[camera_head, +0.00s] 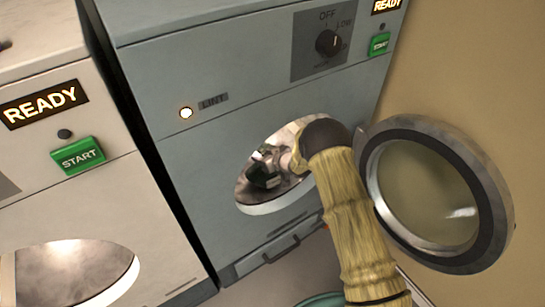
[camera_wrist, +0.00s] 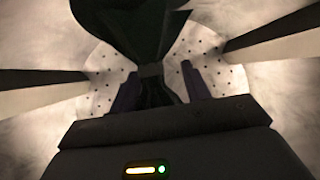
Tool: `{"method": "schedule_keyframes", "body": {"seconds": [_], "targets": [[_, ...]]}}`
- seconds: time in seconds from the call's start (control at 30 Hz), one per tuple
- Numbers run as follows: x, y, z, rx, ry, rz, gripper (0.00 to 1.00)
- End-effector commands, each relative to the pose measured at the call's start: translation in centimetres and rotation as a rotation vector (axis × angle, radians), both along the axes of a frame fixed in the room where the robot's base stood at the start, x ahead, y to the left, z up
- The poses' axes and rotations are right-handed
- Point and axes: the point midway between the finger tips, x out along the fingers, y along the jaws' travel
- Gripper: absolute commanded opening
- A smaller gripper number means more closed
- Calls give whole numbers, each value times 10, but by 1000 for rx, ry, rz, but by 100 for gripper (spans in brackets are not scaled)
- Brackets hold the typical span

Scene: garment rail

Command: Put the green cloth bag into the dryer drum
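The dryer drum (camera_head: 283,141) is the pale metal opening in the grey-blue machine, with its round door (camera_head: 505,205) swung open to the right. My arm reaches through the opening. My gripper (camera_wrist: 158,72) is inside the drum, with its two fingers apart. The dark green cloth bag (camera_wrist: 135,28) is inside the drum too, beyond the fingertips; its narrow tied neck lies between the fingers, and a gap shows on the right finger's side. In the head view the bag is a small dark shape, mostly hidden by my gripper. Whether the bag rests on the drum wall is unclear.
A second, cream machine (camera_head: 110,205) with a lit READY sign stands at the left, its round opening (camera_head: 75,275) at the lower left. The open door is close beside my arm. A teal rim (camera_head: 318,299) shows on the floor below. A tan wall is at the right.

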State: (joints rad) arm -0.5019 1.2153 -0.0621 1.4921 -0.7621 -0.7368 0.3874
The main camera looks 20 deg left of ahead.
Motion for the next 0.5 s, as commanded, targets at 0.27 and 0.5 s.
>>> {"method": "schedule_keyframes", "body": {"seconds": [0.27,0.5], "targets": [[-13,-22,18,2,-1,-1,47],[-32,-54,39,2,-2,-3,47]]}}
